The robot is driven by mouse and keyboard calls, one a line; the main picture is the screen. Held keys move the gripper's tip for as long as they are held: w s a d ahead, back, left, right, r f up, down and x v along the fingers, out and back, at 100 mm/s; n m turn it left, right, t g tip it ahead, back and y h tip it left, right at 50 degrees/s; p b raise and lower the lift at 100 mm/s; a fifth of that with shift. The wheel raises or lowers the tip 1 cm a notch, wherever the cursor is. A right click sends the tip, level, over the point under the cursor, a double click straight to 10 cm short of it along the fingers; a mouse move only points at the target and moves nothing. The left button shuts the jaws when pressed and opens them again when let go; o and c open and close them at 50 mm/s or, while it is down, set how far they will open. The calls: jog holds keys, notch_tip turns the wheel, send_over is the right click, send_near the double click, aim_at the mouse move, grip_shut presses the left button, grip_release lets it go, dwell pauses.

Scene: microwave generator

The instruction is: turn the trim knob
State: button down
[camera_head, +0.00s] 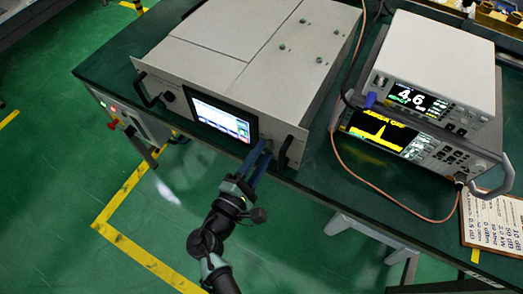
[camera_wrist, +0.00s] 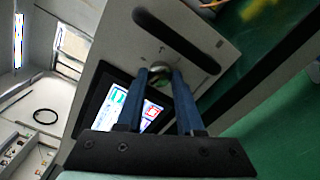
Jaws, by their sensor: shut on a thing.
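The trim knob (camera_wrist: 158,72) is a small round metallic knob on the front panel of the microwave generator (camera_head: 247,45). In the wrist view it sits between the tips of my two blue fingers. My gripper (camera_wrist: 160,78) is shut on the knob, one finger on each side. In the head view my gripper (camera_head: 264,150) reaches the right part of the generator's front panel, and the knob is hidden there behind the fingers. The knob's marking is too small to read.
A lit screen (camera_head: 223,117) is left of my gripper on the panel. A black handle (camera_head: 284,152) stands close on its right. Stacked instruments (camera_head: 425,90) with a copper-coloured cable (camera_head: 365,180) are further right. Open green floor lies in front of the bench.

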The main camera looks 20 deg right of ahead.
jog(key=shift+n, duration=0.6)
jog(key=c, duration=0.5)
grip_release()
jog(key=shift+c, duration=0.2)
jog(key=v, duration=1.3)
